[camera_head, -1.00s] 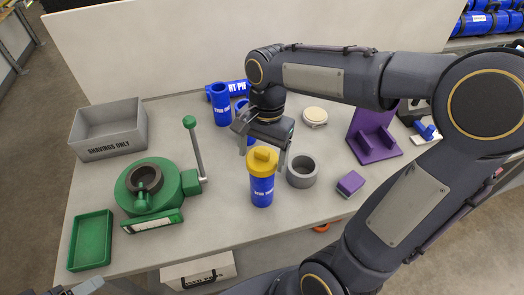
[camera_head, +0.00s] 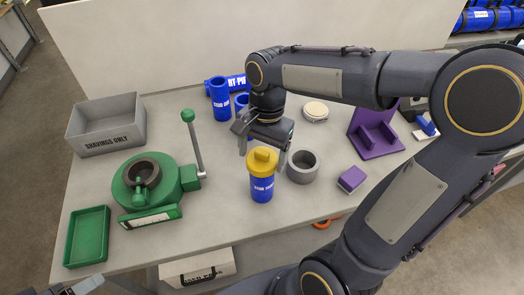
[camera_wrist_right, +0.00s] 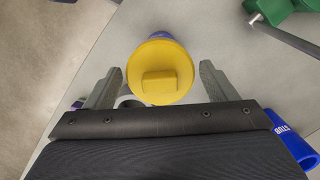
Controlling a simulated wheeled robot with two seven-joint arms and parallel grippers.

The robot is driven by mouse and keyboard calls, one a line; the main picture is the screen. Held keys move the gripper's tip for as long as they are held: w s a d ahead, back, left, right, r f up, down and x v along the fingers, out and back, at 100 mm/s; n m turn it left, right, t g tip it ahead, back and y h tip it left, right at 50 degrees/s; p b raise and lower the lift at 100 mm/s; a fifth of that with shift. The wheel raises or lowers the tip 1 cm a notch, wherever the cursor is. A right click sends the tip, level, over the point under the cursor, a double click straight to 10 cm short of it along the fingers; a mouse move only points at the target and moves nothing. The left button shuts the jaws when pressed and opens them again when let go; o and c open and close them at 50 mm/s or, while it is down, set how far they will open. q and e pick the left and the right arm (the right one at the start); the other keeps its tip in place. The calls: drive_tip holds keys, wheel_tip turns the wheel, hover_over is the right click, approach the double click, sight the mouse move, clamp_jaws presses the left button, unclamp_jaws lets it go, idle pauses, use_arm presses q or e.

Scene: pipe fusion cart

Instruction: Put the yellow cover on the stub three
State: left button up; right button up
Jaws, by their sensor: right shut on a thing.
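The yellow cover (camera_head: 262,160) sits over the top of an upright blue stub (camera_head: 262,190) at the front middle of the table. The stub's white label is too small to read surely. The cover, with its raised block on top, also shows in the right wrist view (camera_wrist_right: 160,75), hiding most of the stub.
A grey ring (camera_head: 303,166) stands close right of the stub. A purple block (camera_head: 351,180) and purple stand (camera_head: 377,140) are farther right. Behind are blue stubs (camera_head: 220,100). Left are a green machine (camera_head: 180,183) with an upright lever, a green tray (camera_head: 87,237) and a grey shavings bin (camera_head: 108,125).

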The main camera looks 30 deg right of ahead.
drive_tip(key=shift+f, duration=0.4)
drive_tip(key=o, duration=0.9)
drive_tip(key=shift+o, duration=0.2)
drive_tip(key=shift+w+d+r, duration=0.1)
drive_tip(key=shift+d+r, duration=0.05)
drive_tip(key=shift+r, duration=1.15)
drive_tip(key=shift+w+d+r, duration=0.1)
drive_tip(key=shift+d+r, duration=0.05)
drive_tip(key=shift+r, duration=1.15)
drive_tip(key=shift+w+d+r, duration=0.1)
drive_tip(key=shift+d+r, duration=0.05)
drive_tip(key=shift+r, duration=1.15)
drive_tip(key=s+a+f+n+t+y, duration=0.2)
drive_tip(key=s+f+n+t, duration=0.4)
drive_tip(key=s+n, duration=0.3)
drive_tip(key=s, duration=0.3)
drive_tip(key=shift+s+f+n+t, duration=0.15)
drive_tip(key=shift+f+n+t, duration=0.15)
drive_tip(key=shift+f+n, duration=0.1)
